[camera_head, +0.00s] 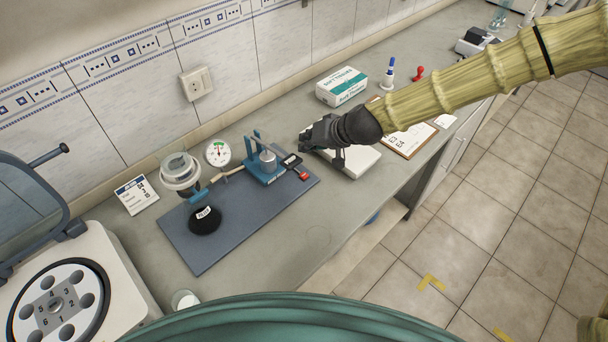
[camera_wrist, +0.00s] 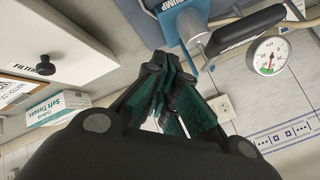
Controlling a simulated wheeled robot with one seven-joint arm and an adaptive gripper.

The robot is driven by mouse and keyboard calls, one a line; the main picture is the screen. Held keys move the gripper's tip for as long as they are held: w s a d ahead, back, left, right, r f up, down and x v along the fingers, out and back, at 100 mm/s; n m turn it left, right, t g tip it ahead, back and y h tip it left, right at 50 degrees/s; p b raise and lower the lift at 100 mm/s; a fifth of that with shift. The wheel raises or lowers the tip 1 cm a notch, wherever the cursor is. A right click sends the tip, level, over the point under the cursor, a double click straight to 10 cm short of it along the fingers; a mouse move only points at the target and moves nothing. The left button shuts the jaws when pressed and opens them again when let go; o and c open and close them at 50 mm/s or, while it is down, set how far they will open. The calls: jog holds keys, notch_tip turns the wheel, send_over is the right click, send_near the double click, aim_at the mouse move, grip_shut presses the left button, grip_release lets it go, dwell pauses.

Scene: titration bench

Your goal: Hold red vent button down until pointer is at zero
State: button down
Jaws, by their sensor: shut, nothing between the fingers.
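The red vent button (camera_head: 303,175) sits at the right end of the blue pump stand (camera_head: 265,172) in the head view; I cannot make it out in the wrist view. The round white gauge (camera_head: 218,153) stands behind the mat, left of the pump, and shows at the right of the wrist view (camera_wrist: 267,56). Its pointer is too small to read surely against zero. My gripper (camera_head: 306,135) is shut and empty, above and behind the button, apart from it, over the edge of a white box. The fingers show together in the wrist view (camera_wrist: 168,66), below the blue pump block (camera_wrist: 176,18).
A white box (camera_head: 355,158) lies under my gripper, with a tissue box (camera_head: 341,86) behind. A clipboard (camera_head: 408,140) lies right.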

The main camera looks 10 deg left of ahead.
aim_at(306, 173)
jog(key=shift+f+b, duration=2.6)
jog(key=shift+f, duration=1.6)
jog(key=shift+s+f, duration=0.1)
jog(key=shift+f, duration=0.05)
jog(key=shift+f+b, duration=0.25)
jog(key=shift+b, duration=0.1)
jog(key=shift+f+b, duration=0.3)
jog(key=shift+f, duration=0.15)
jog(key=shift+r, duration=0.15)
jog(key=shift+r+p, duration=0.5)
jog(key=shift+r, duration=0.25)
jog(key=shift+r+p, duration=1.45)
jog(key=shift+r, duration=1.05)
